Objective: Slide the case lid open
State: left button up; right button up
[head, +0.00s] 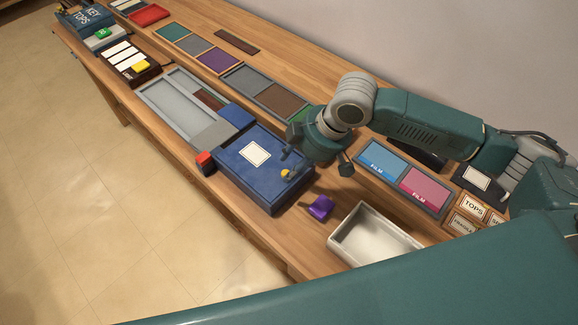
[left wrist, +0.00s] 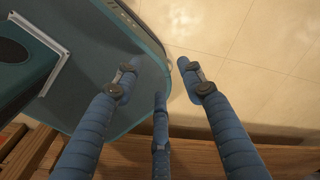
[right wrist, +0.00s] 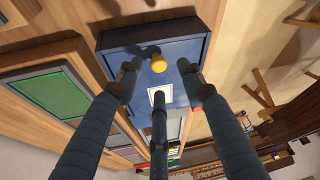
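The blue case (head: 250,185) lies flat on the bench, with a white label (head: 255,153) and a yellow knob (head: 286,173) on its lid. The lid appears closed. My right gripper (head: 315,166) hangs over the knob end of the case. In the right wrist view its fingers (right wrist: 157,68) are spread, with the yellow knob (right wrist: 158,63) between the tips and a gap on both sides. The label also shows there (right wrist: 160,96), partly behind a finger. My left gripper (left wrist: 159,68) is open and empty, over my base and the floor, outside the head view.
A purple block (head: 321,207) and a cream tray (head: 372,238) stand to the right. A grey tray (head: 172,103) and blue block (head: 236,115) lie beyond.

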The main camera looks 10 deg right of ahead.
aim_at(286, 173)
jog(key=x, duration=0.3)
jog(key=shift+w+f, duration=0.1)
jog(key=shift+f, duration=0.2)
jog(key=c, duration=0.3)
pick_arm(q)
jog(key=shift+w+d+r, duration=0.15)
jog(key=shift+w+r, duration=0.15)
jog(key=shift+w, duration=0.45)
pick_arm(e)
grip_shut()
